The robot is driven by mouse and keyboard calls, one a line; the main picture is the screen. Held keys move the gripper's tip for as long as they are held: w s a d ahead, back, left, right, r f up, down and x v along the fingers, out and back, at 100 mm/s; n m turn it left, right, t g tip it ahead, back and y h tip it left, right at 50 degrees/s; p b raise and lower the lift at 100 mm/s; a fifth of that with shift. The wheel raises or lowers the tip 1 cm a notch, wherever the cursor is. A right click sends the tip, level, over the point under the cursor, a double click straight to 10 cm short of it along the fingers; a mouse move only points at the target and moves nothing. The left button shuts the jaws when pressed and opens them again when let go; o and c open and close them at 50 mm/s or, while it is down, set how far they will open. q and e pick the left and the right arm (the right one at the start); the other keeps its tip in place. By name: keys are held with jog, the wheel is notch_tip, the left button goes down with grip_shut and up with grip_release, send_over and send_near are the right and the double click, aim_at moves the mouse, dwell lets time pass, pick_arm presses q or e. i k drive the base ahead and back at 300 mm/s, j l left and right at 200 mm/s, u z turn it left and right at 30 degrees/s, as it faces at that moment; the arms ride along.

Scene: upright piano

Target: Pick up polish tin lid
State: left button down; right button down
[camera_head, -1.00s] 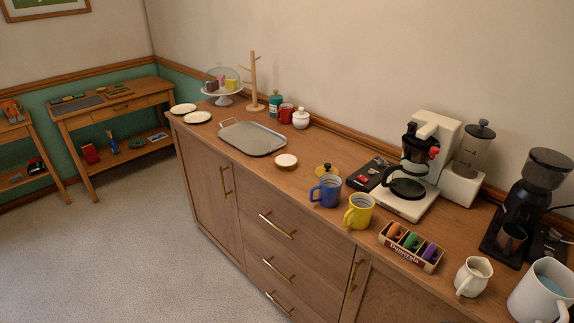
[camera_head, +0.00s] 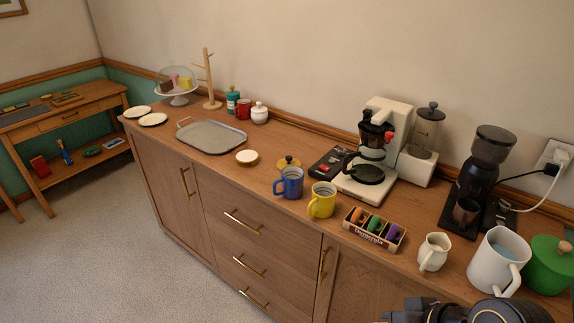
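I cannot pick out anything that is clearly a polish tin lid. A small yellow round piece with a dark top (camera_head: 289,162) lies on the sideboard behind the blue mug (camera_head: 290,182), which partly hides it; I cannot tell what it is. A dark part of my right arm shows at the bottom right edge, but no fingertips show. My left gripper is not in view.
The wooden sideboard (camera_head: 270,222) bears a grey tray (camera_head: 211,136), a yellow mug (camera_head: 322,200), a coffee maker (camera_head: 383,150), a grinder (camera_head: 488,160), a white jug (camera_head: 434,252) and a green container (camera_head: 549,265). A wooden desk (camera_head: 70,118) stands at the far left.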

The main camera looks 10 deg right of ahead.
aim_at(288, 160)
jog(key=i+j+z, duration=0.1)
jog(key=i+j, duration=0.5)
jog(key=i, duration=0.25)
jog(key=i+j+z, duration=0.1)
jog(key=i+j, duration=0.6)
jog(key=i, duration=0.1)
